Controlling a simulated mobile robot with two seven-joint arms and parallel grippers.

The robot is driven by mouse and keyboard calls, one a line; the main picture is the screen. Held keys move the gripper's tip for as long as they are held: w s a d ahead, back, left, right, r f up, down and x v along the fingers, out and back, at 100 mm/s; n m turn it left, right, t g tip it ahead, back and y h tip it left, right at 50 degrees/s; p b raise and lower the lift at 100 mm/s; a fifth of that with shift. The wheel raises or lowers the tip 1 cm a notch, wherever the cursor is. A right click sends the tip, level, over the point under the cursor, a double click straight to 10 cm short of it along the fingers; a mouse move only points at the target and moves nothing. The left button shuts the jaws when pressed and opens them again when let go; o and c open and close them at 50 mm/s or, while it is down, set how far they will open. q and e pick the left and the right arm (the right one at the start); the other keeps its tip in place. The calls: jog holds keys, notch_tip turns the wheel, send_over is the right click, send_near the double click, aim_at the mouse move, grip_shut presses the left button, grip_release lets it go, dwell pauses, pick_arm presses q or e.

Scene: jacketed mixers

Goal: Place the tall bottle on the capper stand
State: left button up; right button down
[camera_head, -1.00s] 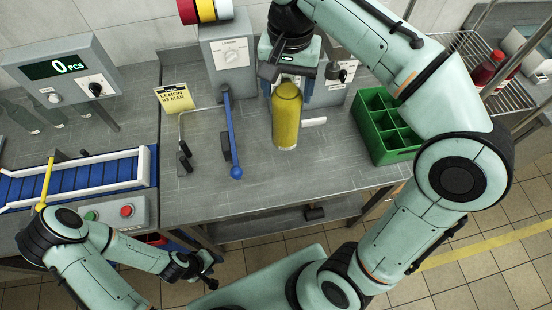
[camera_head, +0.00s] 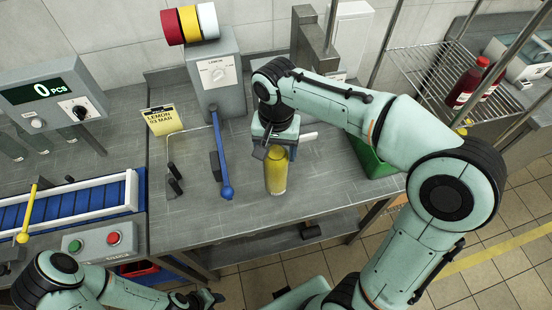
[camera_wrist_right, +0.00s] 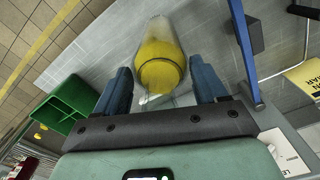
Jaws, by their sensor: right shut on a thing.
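The tall bottle (camera_head: 276,175) holds something yellow and looks about upright over the steel bench. My right gripper (camera_head: 273,146) is shut on its upper part. In the right wrist view, the bottle (camera_wrist_right: 161,68) lies between the dark fingers of the right gripper (camera_wrist_right: 162,82). I cannot tell whether its base touches the bench. I cannot surely pick out the capper stand; a steel post and plate (camera_head: 307,40) stand behind my right arm, their lower part hidden. My left gripper (camera_head: 207,299) is at the bottom edge, small and partly cut off.
A grey dial machine (camera_head: 214,72) with a blue lever (camera_head: 220,165) stands left of the bottle. A yellow label card (camera_head: 162,119) is further left. A green crate (camera_head: 372,163) is partly behind my right arm. A blue conveyor (camera_head: 70,208) lies at the left.

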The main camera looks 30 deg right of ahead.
jog(key=shift+f, duration=2)
jog(key=shift+f+b, duration=0.2)
jog(key=shift+b, duration=0.15)
jog(key=shift+c, duration=0.3)
grip_release()
